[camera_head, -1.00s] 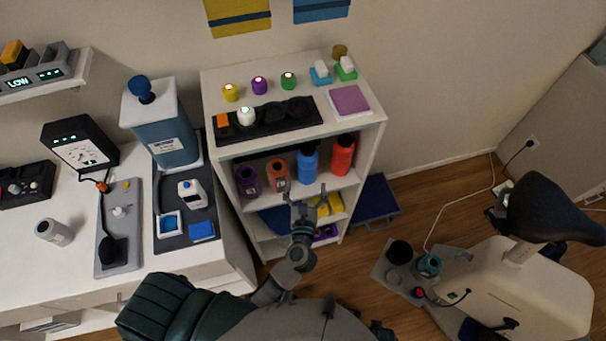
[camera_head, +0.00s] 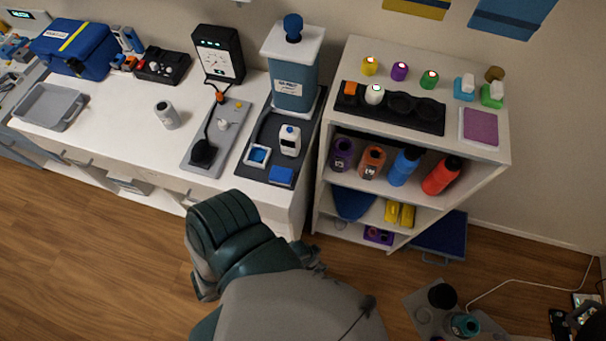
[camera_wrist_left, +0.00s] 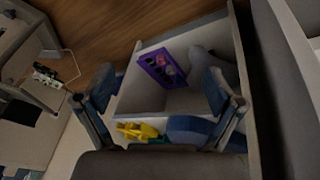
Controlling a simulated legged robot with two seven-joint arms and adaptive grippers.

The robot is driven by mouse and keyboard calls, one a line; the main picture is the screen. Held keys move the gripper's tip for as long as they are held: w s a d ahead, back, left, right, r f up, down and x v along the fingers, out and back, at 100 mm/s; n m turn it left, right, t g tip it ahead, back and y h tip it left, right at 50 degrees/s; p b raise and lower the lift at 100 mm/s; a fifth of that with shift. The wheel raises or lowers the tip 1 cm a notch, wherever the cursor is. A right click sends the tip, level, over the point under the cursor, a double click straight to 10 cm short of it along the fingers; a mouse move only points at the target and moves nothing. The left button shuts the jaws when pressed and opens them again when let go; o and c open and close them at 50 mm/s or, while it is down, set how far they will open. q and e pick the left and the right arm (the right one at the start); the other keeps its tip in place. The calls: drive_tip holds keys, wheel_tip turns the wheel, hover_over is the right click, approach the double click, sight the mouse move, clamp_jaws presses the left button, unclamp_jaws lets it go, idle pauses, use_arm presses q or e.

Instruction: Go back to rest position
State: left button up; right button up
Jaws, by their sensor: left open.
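My left gripper (camera_wrist_left: 160,88) shows in the left wrist view with its two fingers apart and nothing between them. Beyond the fingers is the white shelf unit, with a purple holder (camera_wrist_left: 162,68) in one compartment and a yellow item (camera_wrist_left: 137,131) beside a blue shape (camera_wrist_left: 190,125) in another. I cannot tell whether the fingers are inside the shelf or in front of it. In the head view my left gripper cannot be made out; my own dark green and grey body parts fill the lower middle. My right gripper is in neither current view.
The white shelf unit (camera_head: 490,150) holds purple, orange, blue and red bottles. The white counter (camera_head: 120,130) at left carries a grey tray (camera_head: 50,107), a blue bag (camera_head: 75,47) and devices. A blue case (camera_head: 440,235) stands right of the shelf. Wooden floor at lower left is clear.

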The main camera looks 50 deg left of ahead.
use_arm(q)
drive_tip(key=s+a+f+m+g+y, duration=0.1)
drive_tip(key=s+a+f+m+g, duration=0.1)
drive_tip(key=s+a, duration=0.2)
drive_tip(key=shift+s+a+f+y, duration=0.25)
drive_tip(key=shift+s+f+y, duration=0.15)
drive_tip(key=shift+s, duration=0.3)
idle(0.6)
